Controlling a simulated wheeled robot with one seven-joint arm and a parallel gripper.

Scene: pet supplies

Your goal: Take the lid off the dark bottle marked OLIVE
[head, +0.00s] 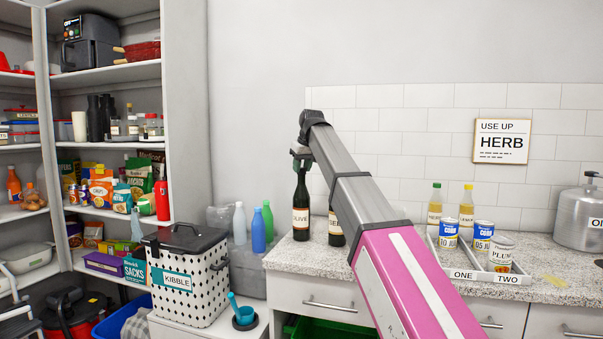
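The dark bottle marked OLIVE (301,199) stands upright on the speckled counter, near its left end. My gripper (301,160) is right above the bottle's neck, pointing down, at the height of its top. The lid is hidden by the gripper or too small to make out. I cannot tell whether the fingers are open or closed on it.
A second dark bottle (336,237) stands just right, partly hidden by my arm. Plastic bottles (258,231) and a KIBBLE bin (195,298) are left. The counter (275,258) is bare left of the OLIVE bottle.

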